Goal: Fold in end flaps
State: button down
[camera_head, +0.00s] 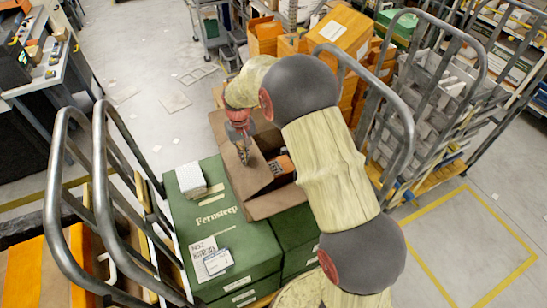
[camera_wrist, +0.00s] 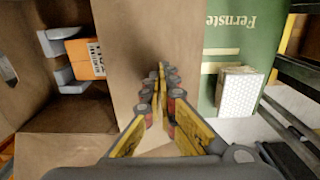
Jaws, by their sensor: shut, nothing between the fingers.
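A brown cardboard box (camera_head: 275,203) stands open in the head view, partly hidden by my arm. An orange carton (camera_wrist: 85,57) with a printed label sits in it between grey holders in the wrist view; a bit of it also shows in the head view (camera_head: 282,165). A wide brown flap (camera_wrist: 130,35) on the box's left side lies outward, beside the green box. It also shows in the head view (camera_head: 248,180). My gripper (camera_head: 243,155) points down over this flap, shut and empty; in the wrist view its fingertips (camera_wrist: 158,72) overlap the flap. I cannot tell whether they touch it.
A green lettered box (camera_head: 225,240) stands at the left, carrying a white textured packet (camera_head: 190,178) and paper labels. Metal cart handles (camera_head: 62,190) rise at the left, and another caged cart (camera_head: 430,90) stands at the right. Orange boxes (camera_head: 340,35) are stacked behind. Floor is clear at lower right.

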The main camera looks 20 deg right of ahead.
jog(key=shift+f+b, duration=0.95)
jog(key=shift+f, duration=0.9)
jog(key=shift+r, duration=0.1)
notch_tip(320, 180, up, 14)
jog(key=p, duration=0.7)
jog(key=shift+p, duration=0.35)
